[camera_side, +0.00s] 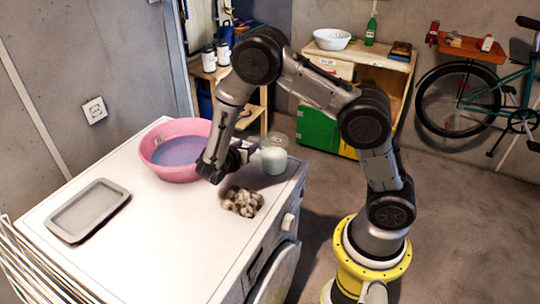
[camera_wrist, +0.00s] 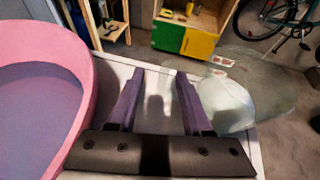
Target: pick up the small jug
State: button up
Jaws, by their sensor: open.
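The small jug (camera_side: 274,158) is clear, with pale whitish contents. It stands upright on the white machine top (camera_side: 120,240) near its far right corner. In the wrist view the jug (camera_wrist: 228,105) is at the right, beside the right finger and outside the gap. My gripper (camera_side: 252,152) is low over the machine top, just left of the jug in the side view. In the wrist view my gripper (camera_wrist: 158,73) has its two purple fingers apart, with nothing between them. I cannot tell whether the right finger touches the jug.
A pink basin (camera_side: 165,165) with bluish contents is close left of my gripper; it also fills the left of the wrist view (camera_wrist: 75,45). A brownish-white clump (camera_side: 242,202) lies in front of the jug. A grey tray (camera_side: 88,211) lies at the left.

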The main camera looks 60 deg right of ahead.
jog(key=shift+s+x, duration=0.15)
jog(key=shift+x, duration=1)
jog(key=shift+s+x, duration=0.1)
jog(key=shift+x, duration=1)
jog(key=shift+f, duration=0.15)
grip_shut()
